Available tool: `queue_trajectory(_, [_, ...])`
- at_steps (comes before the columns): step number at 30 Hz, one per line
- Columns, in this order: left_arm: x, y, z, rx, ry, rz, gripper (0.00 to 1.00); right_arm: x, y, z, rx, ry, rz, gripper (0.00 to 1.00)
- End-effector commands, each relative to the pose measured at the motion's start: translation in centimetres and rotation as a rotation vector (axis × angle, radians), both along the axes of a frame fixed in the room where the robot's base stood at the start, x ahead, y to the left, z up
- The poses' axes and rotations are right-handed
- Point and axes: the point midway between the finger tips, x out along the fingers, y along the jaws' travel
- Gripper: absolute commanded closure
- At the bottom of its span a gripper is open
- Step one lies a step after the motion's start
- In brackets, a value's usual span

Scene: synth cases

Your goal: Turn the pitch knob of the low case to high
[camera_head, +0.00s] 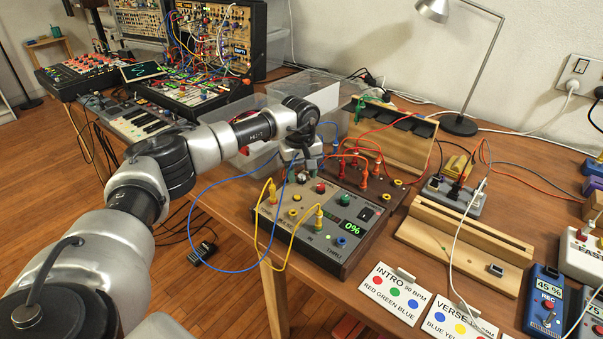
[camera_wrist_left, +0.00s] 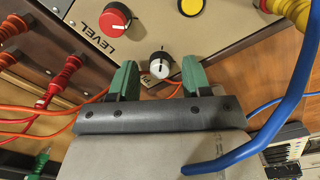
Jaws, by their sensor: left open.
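The low beige case (camera_head: 330,256) with dark sides and a green 0% display stands near the table's front edge. A small black knob with a white top (camera_wrist_left: 160,65) sits on its panel, beside a partly hidden label beginning "PI". The knob's pointer direction is too small to tell. My left gripper (camera_wrist_left: 156,82), with green fingertips, is open, one finger on each side of the knob; I cannot tell whether they touch it. In the head view my left gripper (camera_head: 302,166) is over the case's back left part. My right gripper is not in view.
A red LEVEL knob (camera_wrist_left: 115,18) and a yellow button (camera_wrist_left: 191,7) are close to the fingers. Yellow cables (camera_head: 262,225) and a blue cable (camera_head: 192,225) loop around the case. A wooden stand (camera_head: 465,243) and INTRO card (camera_head: 395,292) lie to the right.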

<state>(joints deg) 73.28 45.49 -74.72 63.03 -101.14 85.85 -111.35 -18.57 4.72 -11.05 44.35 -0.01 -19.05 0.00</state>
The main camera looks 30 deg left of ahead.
Motion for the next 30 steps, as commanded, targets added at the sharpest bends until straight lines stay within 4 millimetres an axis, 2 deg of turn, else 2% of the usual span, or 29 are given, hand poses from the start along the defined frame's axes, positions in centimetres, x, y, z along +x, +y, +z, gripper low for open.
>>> queue_trajectory(9, [-0.1, 0.2, 6.3, -0.001, -0.007, 0.0, 0.52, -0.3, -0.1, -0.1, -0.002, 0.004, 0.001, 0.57])
queue_trajectory(15, [-0.2, 0.2, 9.2, -0.001, -0.005, 0.0, 0.52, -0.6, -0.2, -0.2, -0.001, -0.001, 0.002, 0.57])
queue_trajectory(20, [-0.2, 0.3, 10.1, 0.0, -0.004, 0.0, 0.52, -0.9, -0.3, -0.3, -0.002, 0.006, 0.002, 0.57])
queue_trajectory(30, [-0.2, 0.3, 10.1, -0.001, -0.003, 0.001, 0.52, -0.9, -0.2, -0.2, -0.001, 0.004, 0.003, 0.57])
